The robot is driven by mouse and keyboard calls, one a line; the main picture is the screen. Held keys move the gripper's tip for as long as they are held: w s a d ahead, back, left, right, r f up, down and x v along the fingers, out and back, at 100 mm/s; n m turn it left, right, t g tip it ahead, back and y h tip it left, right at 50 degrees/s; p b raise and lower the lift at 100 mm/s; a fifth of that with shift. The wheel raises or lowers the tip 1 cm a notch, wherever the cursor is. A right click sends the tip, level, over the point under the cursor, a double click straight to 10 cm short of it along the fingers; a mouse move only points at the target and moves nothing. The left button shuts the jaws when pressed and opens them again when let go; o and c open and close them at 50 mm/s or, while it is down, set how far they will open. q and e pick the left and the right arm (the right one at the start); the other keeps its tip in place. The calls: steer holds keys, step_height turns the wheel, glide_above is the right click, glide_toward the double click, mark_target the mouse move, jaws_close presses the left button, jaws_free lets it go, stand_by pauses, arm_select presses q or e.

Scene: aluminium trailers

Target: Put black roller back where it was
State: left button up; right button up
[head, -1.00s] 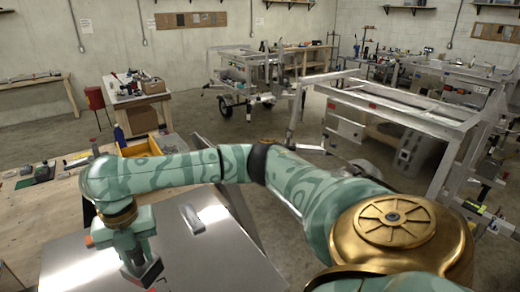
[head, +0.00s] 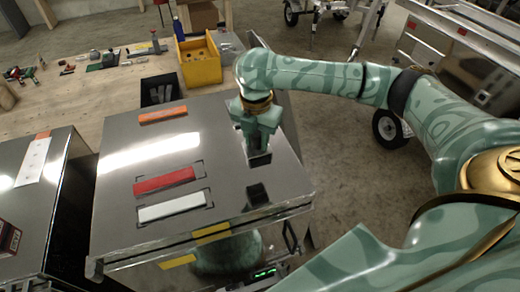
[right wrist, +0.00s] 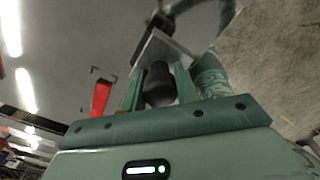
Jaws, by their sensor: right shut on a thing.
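My right gripper (head: 258,158) points down over the right part of a shiny steel top (head: 225,135). In the right wrist view its fingers (right wrist: 158,90) are shut on a dark cylinder, the black roller (right wrist: 158,84). In the head view the gripper hides most or all of the roller. A dark patch on the steel in front of the gripper may be a reflection. I cannot tell whether the roller touches the steel. My left gripper is not in view.
A red bar (head: 164,181), a white bar (head: 172,206) and an orange bar (head: 163,115) lie on the steel top. A yellow bin (head: 199,62) stands on the wooden bench (head: 65,95) behind. A second steel unit (head: 25,205) stands at the left.

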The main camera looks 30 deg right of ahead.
mark_target(258, 149)
steer(key=w+f, duration=0.1)
steer(key=w+d+f, duration=0.1)
steer(key=f, duration=0.1)
steer(key=w+f, duration=0.1)
steer(key=shift+d+f+b, duration=0.25)
steer(key=shift+d+b, duration=0.05)
steer(key=shift+d, duration=0.1)
steer(key=f, duration=0.3)
steer(key=shift+d+f, duration=0.1)
steer(key=shift+d, duration=0.15)
steer(key=shift+f, duration=0.15)
